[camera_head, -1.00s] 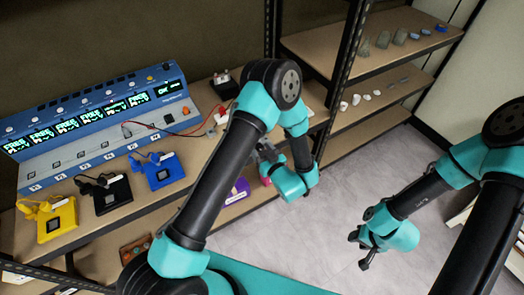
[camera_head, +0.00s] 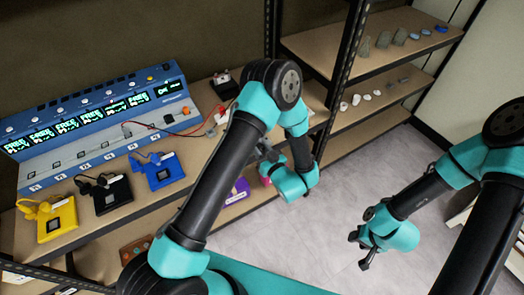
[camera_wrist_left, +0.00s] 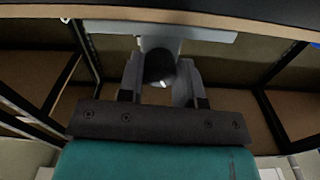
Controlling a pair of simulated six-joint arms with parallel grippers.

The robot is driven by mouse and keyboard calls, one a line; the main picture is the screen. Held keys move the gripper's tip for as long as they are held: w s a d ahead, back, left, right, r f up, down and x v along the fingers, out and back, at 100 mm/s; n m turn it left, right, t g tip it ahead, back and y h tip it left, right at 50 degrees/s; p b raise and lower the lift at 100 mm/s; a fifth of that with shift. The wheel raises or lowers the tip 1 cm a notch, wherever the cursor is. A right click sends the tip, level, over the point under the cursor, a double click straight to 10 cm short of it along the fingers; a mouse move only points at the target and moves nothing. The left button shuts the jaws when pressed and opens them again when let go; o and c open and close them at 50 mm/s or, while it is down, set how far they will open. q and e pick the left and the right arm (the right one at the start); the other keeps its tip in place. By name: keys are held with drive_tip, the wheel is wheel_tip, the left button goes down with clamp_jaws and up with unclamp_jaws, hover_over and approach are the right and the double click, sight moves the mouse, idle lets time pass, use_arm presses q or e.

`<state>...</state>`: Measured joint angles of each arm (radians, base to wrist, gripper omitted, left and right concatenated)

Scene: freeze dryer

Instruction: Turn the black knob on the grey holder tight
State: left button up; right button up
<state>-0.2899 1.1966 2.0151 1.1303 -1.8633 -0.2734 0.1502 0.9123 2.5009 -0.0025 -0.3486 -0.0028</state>
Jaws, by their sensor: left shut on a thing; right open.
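In the left wrist view the grey holder (camera_wrist_left: 200,32) hangs at the shelf's front edge, with a wide plate on top and a narrower stem below. The black knob (camera_wrist_left: 158,68) sits under the stem, between the two fingers of my left gripper (camera_wrist_left: 158,82). The gripper is shut on the knob. In the head view my left gripper (camera_head: 263,150) is at the front edge of the shelf, partly hidden by its own arm, and the knob is not visible there. My right gripper (camera_head: 362,250) is open and empty over the floor at the right.
A blue instrument row (camera_head: 100,115) stands on the left shelf. Yellow (camera_head: 56,220), black (camera_head: 113,197) and blue (camera_head: 163,172) blocks lie before it. A purple box (camera_head: 237,190) is on the lower shelf. A rack upright (camera_head: 350,60) stands close right of my left arm.

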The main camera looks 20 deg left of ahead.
use_arm(q)
drive_tip(key=shift+s+m, duration=0.1)
drive_tip(key=shift+m, duration=2.8)
drive_tip(key=o, duration=0.9)
drive_tip(key=shift+o, duration=0.2)
drive_tip(key=v, duration=1.7)
drive_tip(key=shift+d, duration=0.2)
drive_tip(key=shift+s, duration=0.1)
